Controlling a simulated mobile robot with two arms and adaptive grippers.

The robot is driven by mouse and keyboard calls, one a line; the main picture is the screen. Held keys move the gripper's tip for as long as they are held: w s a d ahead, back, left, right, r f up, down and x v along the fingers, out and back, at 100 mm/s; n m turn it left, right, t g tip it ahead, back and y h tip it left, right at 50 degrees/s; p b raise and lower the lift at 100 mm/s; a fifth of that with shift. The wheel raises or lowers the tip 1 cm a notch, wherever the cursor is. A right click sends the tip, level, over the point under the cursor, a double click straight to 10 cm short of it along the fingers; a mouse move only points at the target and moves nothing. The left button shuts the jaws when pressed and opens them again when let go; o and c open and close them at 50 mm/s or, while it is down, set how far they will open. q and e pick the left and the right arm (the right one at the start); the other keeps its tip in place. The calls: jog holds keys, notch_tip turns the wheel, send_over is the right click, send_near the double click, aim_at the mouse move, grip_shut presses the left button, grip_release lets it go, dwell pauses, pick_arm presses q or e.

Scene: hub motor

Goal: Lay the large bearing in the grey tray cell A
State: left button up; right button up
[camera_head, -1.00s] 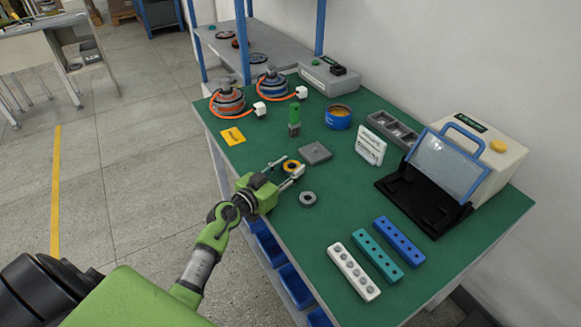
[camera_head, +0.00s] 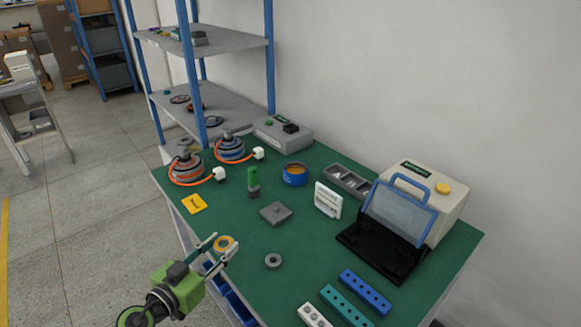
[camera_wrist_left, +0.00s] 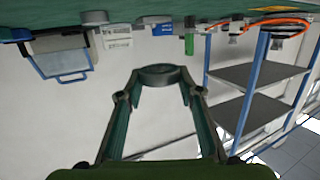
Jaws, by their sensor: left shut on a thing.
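In the left wrist view my gripper (camera_wrist_left: 159,82) is shut on the bearing (camera_wrist_left: 159,76), seen as a grey ring gripped at both sides. In the head view it is over the table's near left edge, apparently above the top. The grey tray (camera_head: 347,181) lies at the back right, in front of the wall. Its cells carry small pale labels, too small to read. My right gripper is not in view.
A smaller grey ring (camera_head: 273,261) and a grey block (camera_head: 276,213) lie on the green table. A white sign (camera_head: 328,200) stands before the tray. A blue tin (camera_head: 295,174), a green-topped tool (camera_head: 253,183) and a machine with a blue-framed cover (camera_head: 401,209) stand nearby.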

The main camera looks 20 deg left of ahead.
pick_arm(q)
jog(key=s+d+r+m+g+h, duration=0.3)
jog(key=s+d+r+m+h, duration=0.1)
jog(key=d, duration=0.3)
jog(key=s+d+r+m+g+h, duration=0.3)
jog(key=s+d+r+m+h, duration=0.1)
jog(key=d+r+m+h, duration=0.1)
jog(key=d+r+h, duration=0.1)
jog(key=d+h, duration=0.1)
jog(key=d, duration=0.1)
jog(key=shift+s+r+g, duration=0.15)
jog(key=shift+r+g, duration=0.25)
jog(key=shift+r, duration=0.1)
jog(key=shift+a, duration=0.1)
